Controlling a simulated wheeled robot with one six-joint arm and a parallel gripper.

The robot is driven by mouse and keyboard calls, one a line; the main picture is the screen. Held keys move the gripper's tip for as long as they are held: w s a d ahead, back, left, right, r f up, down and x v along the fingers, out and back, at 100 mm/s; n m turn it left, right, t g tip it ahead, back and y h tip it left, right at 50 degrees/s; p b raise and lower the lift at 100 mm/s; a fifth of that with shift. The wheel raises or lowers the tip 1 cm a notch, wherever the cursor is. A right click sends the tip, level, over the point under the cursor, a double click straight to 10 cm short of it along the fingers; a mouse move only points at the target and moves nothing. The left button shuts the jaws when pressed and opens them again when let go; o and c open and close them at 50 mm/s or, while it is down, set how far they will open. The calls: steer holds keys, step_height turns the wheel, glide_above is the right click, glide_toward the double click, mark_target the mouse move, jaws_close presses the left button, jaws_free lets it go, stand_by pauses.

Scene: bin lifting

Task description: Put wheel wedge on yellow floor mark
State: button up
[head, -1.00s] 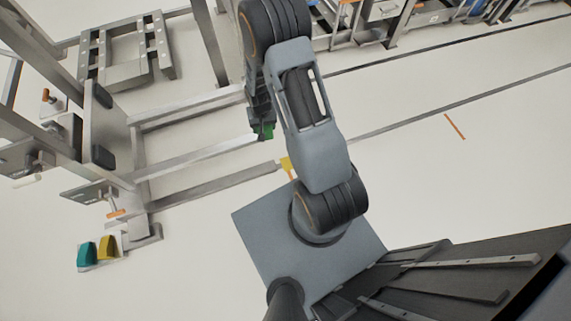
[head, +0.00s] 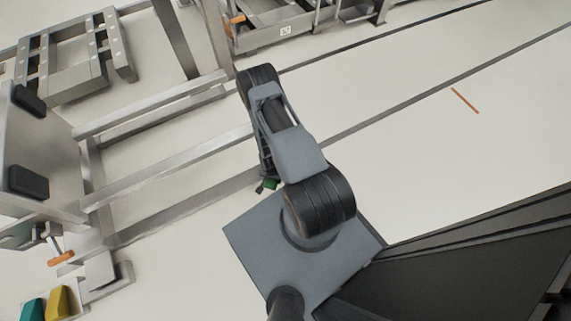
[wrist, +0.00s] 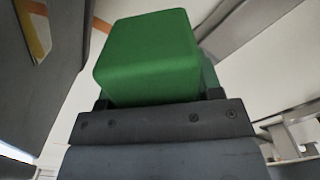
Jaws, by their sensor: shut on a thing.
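In the head view my gripper (head: 264,183) is mostly hidden by the arm. I cannot make out the yellow floor mark in the head view. A thin orange-yellow stripe (wrist: 30,28) shows at the upper left of the wrist view; I cannot tell whether it is the mark.
A teal wedge (head: 33,309) and a yellow wedge (head: 58,303) stand at the lower left. A metal frame with long floor rails (head: 165,165) lies left of my arm. An orange floor line (head: 465,100) is at the right. Open floor lies between.

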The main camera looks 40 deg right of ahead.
steer(key=w+d+f+b, duration=0.2)
steer(key=d+f, duration=0.1)
steer(key=w+d+f+b, duration=0.3)
steer(key=d, duration=0.1)
steer(key=w+d+f+b, duration=0.2)
steer(key=w+d+f, duration=0.1)
steer(key=f, duration=0.1)
steer(key=shift+d+b, duration=0.2)
steer(key=shift+b, duration=0.1)
steer(key=shift+d+f, duration=0.15)
steer(key=shift+f, duration=0.2)
steer(key=shift+w+d+f+b, duration=0.15)
steer(key=shift+f+b, duration=0.85)
steer(key=shift+f, duration=0.55)
steer(key=shift+f, duration=0.15)
steer(key=o, duration=1.2)
steer(key=shift+o, duration=0.2)
step_height(320, 180, up, 12)
steer(key=p, duration=0.5)
steer(key=shift+p, duration=0.3)
